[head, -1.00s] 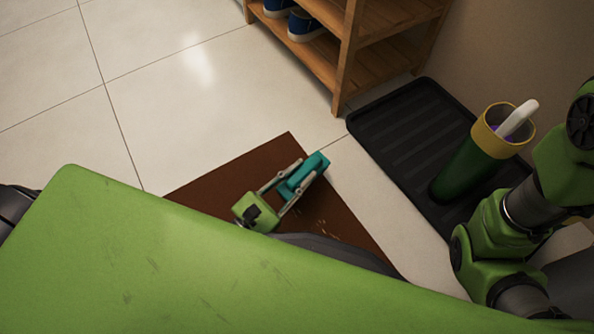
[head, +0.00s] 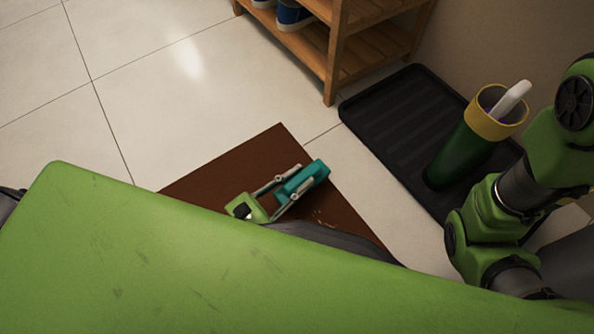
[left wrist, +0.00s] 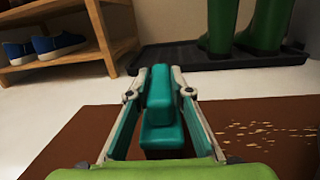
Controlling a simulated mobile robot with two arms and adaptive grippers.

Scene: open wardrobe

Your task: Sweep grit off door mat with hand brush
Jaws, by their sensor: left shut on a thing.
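The brown door mat (head: 235,165) lies on the tiled floor, its near part hidden behind my green body in the head view. My left gripper (head: 292,187) is shut on the teal hand brush (head: 308,176) over the mat. In the left wrist view the brush (left wrist: 160,105) sits between the two fingers. Whether its bristles touch the mat is hidden. Pale grit (left wrist: 262,130) is scattered on the mat to the right of the brush; a few specks (head: 322,217) show in the head view. My right arm shows at the right, but its gripper is out of view.
A black ribbed tray (head: 395,115) lies beyond the mat, against the wall. A green boot with a yellow rim (head: 460,150) stands on it, with something white sticking out. A wooden shoe rack (head: 333,60) holding blue shoes (head: 292,15) stands behind. The floor at left is clear.

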